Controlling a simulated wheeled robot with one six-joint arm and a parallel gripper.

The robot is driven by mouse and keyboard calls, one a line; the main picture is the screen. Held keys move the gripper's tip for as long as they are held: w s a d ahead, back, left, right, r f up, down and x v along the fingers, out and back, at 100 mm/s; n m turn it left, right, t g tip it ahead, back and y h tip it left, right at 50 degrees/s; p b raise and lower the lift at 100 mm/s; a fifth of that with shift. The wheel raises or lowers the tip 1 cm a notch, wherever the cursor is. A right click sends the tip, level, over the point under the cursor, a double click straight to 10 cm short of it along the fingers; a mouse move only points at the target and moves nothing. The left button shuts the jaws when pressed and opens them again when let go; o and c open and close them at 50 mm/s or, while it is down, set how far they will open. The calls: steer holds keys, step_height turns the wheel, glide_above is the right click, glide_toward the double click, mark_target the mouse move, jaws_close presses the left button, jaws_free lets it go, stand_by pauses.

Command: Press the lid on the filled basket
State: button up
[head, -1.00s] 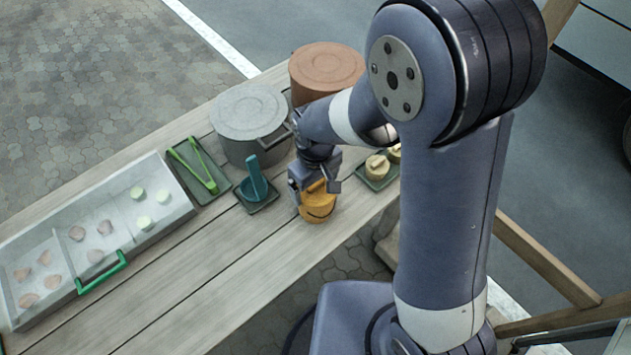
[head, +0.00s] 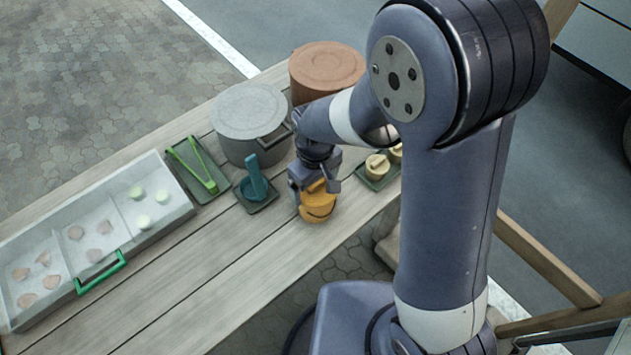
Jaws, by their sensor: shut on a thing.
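The orange basket (head: 319,218) stands near the front edge of the wooden table. Its orange lid (head: 319,193) is over the basket's top. My gripper (head: 316,186) points down at the basket and is shut on the lid. A dark line shows between the lid and the basket's body. I cannot tell whether the lid is seated or slightly raised or tilted. My gripper hides part of the lid, and what fills the basket is not visible.
A teal tool in a holder (head: 257,188), green tongs on a tray (head: 197,166), a grey pot (head: 250,120) and a brown pot (head: 326,68) stand nearby. Small pale lidded pots (head: 377,166) are to the right. A divided tray (head: 150,235) lies left.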

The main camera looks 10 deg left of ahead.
steer(key=shift+f+b, duration=0.45)
steer(key=shift+f, duration=0.05)
stand_by(0.8)
steer(key=o, duration=0.7)
steer(key=shift+r, duration=0.1)
steer(key=shift+r+p, duration=2.25)
steer(key=shift+r, duration=0.75)
steer(key=shift+c, duration=0.2)
jaws_close()
